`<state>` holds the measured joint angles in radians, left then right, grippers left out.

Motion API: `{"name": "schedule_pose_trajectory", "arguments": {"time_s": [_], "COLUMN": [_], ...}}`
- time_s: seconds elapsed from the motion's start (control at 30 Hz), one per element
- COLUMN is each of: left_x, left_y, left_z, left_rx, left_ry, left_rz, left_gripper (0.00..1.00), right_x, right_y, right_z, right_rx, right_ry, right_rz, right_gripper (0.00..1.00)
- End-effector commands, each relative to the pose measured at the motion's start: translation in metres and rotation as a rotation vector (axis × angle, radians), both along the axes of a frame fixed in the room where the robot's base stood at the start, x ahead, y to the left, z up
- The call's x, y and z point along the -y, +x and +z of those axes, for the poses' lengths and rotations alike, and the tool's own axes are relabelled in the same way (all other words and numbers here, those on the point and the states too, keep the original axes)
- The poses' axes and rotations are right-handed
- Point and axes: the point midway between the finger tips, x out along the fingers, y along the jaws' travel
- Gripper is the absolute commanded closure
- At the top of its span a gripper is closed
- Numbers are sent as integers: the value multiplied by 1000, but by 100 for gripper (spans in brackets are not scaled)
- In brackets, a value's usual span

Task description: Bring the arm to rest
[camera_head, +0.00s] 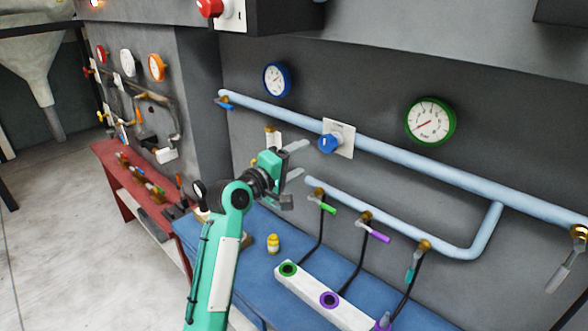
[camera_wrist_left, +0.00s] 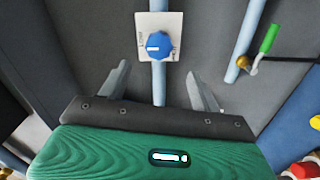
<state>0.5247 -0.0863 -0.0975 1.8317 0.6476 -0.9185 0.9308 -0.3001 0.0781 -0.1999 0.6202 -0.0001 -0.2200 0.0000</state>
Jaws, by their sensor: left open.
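My left arm, teal and white, comes in from the lower left in the head view. My left gripper (camera_head: 297,161) is open and empty, in front of the grey wall. In the left wrist view its two fingers (camera_wrist_left: 160,88) stand apart with nothing between them. A blue knob (camera_head: 328,143) on a white plate is on the wall near the fingertips, apart from them. The knob also shows ahead of the fingers in the left wrist view (camera_wrist_left: 158,45). My right gripper is not in view.
Light blue pipes (camera_head: 400,158) run along the wall, with green-handled (camera_head: 328,208) and purple-handled (camera_head: 378,236) valves. Below is a blue bench (camera_head: 255,285) with a small yellow bottle (camera_head: 273,243) and a white block with coloured rings (camera_head: 309,290). A red bench (camera_head: 119,179) stands at left.

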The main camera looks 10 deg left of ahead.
Motion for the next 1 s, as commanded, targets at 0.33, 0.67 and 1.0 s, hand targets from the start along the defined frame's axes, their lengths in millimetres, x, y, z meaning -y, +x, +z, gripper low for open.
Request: {"name": "schedule_pose_trajectory", "arguments": {"time_s": [0.33, 0.67, 1.0], "left_x": [-5, -14, -58], "left_y": [-8, -26, -136], "left_z": [1, -48, -211], "left_rx": [0, -34, -177], "left_ry": [0, 122, 645], "left_rz": [0, 17, -12], "left_gripper": [35, 35, 35], "right_x": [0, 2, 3], "right_y": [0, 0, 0], "right_z": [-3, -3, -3], "right_rx": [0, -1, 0], "right_ry": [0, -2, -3], "right_rz": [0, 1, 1], "right_gripper": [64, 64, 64]}}
